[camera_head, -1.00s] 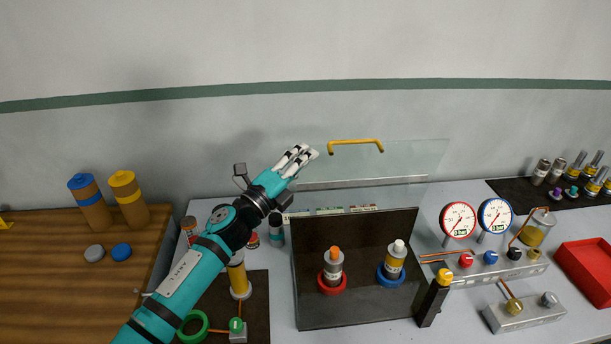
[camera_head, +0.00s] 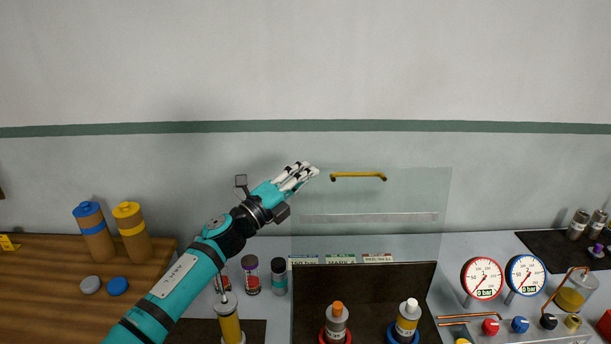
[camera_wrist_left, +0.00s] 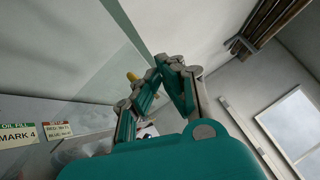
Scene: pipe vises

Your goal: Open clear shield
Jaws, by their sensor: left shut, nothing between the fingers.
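The clear shield (camera_head: 400,204) stands upright behind the dark tray in the head view, with a yellow handle (camera_head: 358,175) along its top edge. The shield also shows as a tilted transparent sheet in the left wrist view (camera_wrist_left: 104,62). My left gripper (camera_head: 312,172) is shut and empty, just left of the handle at about its height. In the left wrist view its fingers (camera_wrist_left: 165,66) meet at the tips, and a small yellow bit of the handle (camera_wrist_left: 132,76) shows beside them. My right gripper is not in view.
Two cylinders, orange-capped (camera_head: 337,322) and white-capped (camera_head: 407,320), stand on the dark tray (camera_head: 372,290). Red (camera_head: 484,279) and blue (camera_head: 525,277) gauges stand at right. Tall brown containers (camera_head: 95,230) stand on the wooden table at left.

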